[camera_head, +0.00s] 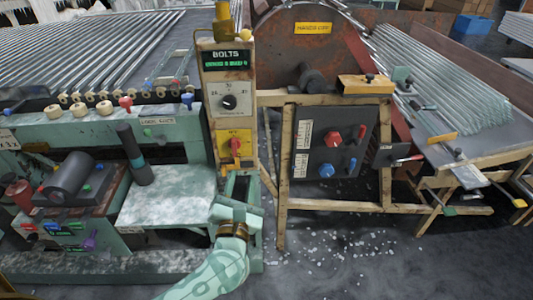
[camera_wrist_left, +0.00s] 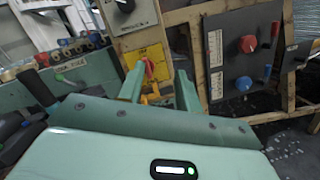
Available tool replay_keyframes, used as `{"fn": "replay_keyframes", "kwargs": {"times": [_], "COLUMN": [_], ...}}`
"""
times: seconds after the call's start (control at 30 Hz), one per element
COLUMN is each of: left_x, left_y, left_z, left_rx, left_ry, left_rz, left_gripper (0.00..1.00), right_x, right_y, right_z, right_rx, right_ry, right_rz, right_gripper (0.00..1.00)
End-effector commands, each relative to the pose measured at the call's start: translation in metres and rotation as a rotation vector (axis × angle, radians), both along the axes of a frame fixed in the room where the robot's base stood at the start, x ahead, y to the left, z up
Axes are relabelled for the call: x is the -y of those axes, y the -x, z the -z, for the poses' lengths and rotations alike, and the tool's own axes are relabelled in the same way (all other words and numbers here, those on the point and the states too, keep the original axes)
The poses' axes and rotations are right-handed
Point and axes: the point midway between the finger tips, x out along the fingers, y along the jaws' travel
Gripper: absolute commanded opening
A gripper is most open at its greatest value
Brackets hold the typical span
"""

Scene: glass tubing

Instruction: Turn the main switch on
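A red rotary handle on a yellow plate, which looks like the main switch (camera_head: 235,146), is on the lower part of the upright control post. It also shows in the left wrist view (camera_wrist_left: 150,69), between and beyond my fingers. My left gripper (camera_head: 240,183) is just below the switch in the head view. In the left wrist view its two fingers (camera_wrist_left: 159,88) are spread apart with nothing held between them. The fingers look apart from the handle. The plate's lettering is too small to read. My right gripper is in neither view.
A dial (camera_head: 229,102) and a green "BOLTS" display (camera_head: 226,59) sit above the switch. A dark panel (camera_head: 328,141) with red and blue knobs stands to the right. A pale green bench (camera_head: 170,197) lies to the left. Glass tubes (camera_head: 450,85) rest on the right rack.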

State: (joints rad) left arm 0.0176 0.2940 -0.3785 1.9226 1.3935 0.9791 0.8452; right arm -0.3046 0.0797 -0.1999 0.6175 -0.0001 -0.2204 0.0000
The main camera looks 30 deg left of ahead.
Motion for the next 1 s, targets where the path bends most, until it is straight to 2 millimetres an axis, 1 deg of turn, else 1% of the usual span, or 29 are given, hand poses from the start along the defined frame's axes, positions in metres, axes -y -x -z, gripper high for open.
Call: {"fn": "replay_keyframes", "kwargs": {"times": [0.03, 0.07, 0.1, 0.13, 0.2, 0.27, 0.37, 0.47, 0.7, 0.8, 0.9, 1.0], "left_x": [-0.007, -0.012, -0.018, -0.021, -0.025, -0.027, -0.034, -0.046, -0.079, -0.09, -0.099, -0.105], "left_y": [0.006, 0.008, 0.011, 0.012, 0.012, 0.008, -0.004, -0.023, -0.076, -0.095, -0.109, -0.119], "left_z": [-0.005, -0.003, 0.004, 0.009, 0.011, 0.011, 0.012, 0.013, 0.014, 0.014, 0.014, 0.013], "left_rx": [0.038, 0.053, 0.064, 0.069, 0.091, 0.097, 0.097, 0.097, 0.094, 0.095, 0.093, 0.094], "left_ry": [0.2, 0.299, 0.397, 0.448, 0.497, 0.506, 0.503, 0.499, 0.496, 0.496, 0.497, 0.498], "left_rz": [-0.034, -0.058, -0.086, -0.105, -0.12, -0.118, -0.118, -0.119, -0.118, -0.119, -0.119, -0.118], "left_gripper": [0.35, 0.35, 0.35, 0.35, 0.35, 0.35, 0.35, 0.35, 0.35, 0.35, 0.35, 0.35], "right_x": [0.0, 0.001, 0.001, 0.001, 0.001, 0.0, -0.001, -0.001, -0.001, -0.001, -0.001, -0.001], "right_y": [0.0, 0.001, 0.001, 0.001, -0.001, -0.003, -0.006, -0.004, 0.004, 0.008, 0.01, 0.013], "right_z": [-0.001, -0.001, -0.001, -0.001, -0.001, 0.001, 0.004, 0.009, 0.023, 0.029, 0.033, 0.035], "right_rx": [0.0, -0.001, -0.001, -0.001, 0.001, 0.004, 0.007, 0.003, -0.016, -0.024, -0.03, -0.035], "right_ry": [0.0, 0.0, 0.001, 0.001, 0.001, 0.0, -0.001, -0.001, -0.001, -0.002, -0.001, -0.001], "right_rz": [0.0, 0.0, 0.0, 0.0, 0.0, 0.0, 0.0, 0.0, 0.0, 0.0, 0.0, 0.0], "right_gripper": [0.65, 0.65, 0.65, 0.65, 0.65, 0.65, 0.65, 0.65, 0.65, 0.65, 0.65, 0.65]}}
